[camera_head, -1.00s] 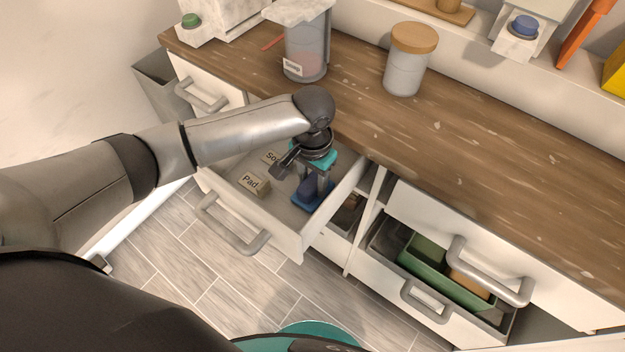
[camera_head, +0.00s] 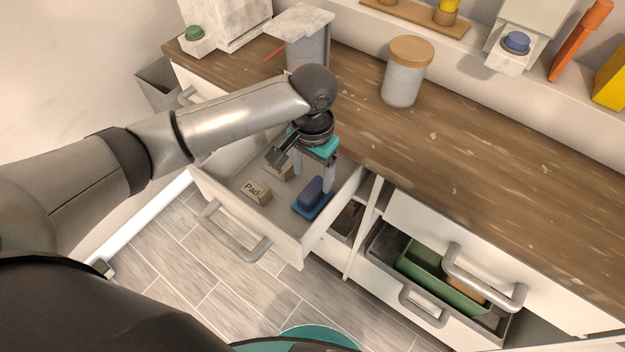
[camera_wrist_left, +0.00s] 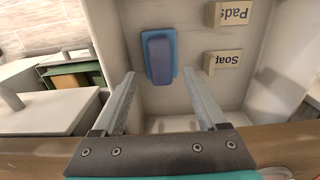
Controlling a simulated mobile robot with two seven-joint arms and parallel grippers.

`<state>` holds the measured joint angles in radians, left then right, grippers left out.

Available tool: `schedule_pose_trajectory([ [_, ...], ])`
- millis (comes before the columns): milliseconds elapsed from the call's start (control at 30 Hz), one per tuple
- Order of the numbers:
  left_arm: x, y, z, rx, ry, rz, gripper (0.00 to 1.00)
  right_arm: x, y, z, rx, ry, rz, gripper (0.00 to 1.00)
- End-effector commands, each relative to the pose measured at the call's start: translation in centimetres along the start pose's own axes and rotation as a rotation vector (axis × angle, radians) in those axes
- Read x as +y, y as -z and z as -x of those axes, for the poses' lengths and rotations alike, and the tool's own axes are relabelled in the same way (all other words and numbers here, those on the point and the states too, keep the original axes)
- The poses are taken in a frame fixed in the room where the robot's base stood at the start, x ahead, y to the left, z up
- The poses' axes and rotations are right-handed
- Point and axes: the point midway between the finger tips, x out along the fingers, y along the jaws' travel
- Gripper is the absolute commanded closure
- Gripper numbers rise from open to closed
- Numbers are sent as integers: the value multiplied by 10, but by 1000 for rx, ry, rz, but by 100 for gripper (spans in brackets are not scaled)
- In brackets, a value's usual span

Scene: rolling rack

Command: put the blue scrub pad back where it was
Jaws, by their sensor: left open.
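The blue scrub pad (camera_head: 312,195) lies in the open upper left drawer (camera_head: 284,233), on a flat lighter-blue base near the drawer's right side. It also shows in the left wrist view (camera_wrist_left: 158,57), ahead of the fingers and apart from them. My left gripper (camera_head: 313,178) is open and empty above the drawer, just behind the pad; its two spread fingers show in the left wrist view (camera_wrist_left: 162,86). My right gripper is not in view.
The wooden counter (camera_head: 470,150) carries a lidded jar (camera_head: 406,72). A lower right drawer is open with a green bin (camera_head: 440,284).

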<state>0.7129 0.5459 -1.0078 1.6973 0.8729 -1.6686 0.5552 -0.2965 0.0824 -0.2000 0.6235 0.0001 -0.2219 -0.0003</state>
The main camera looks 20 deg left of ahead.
Motion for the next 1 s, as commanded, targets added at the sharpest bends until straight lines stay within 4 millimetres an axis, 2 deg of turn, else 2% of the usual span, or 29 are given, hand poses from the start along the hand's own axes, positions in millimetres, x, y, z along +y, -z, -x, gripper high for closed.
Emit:
schedule_pose_trajectory([
  [33,0,1,15,3,0,0,26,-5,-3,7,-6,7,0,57],
  [100,0,1,28,3,0,0,26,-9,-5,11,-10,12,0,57],
  [300,0,0,51,0,1,1,26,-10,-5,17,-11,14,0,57],
  [1000,0,0,55,-1,0,1,26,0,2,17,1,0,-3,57],
])
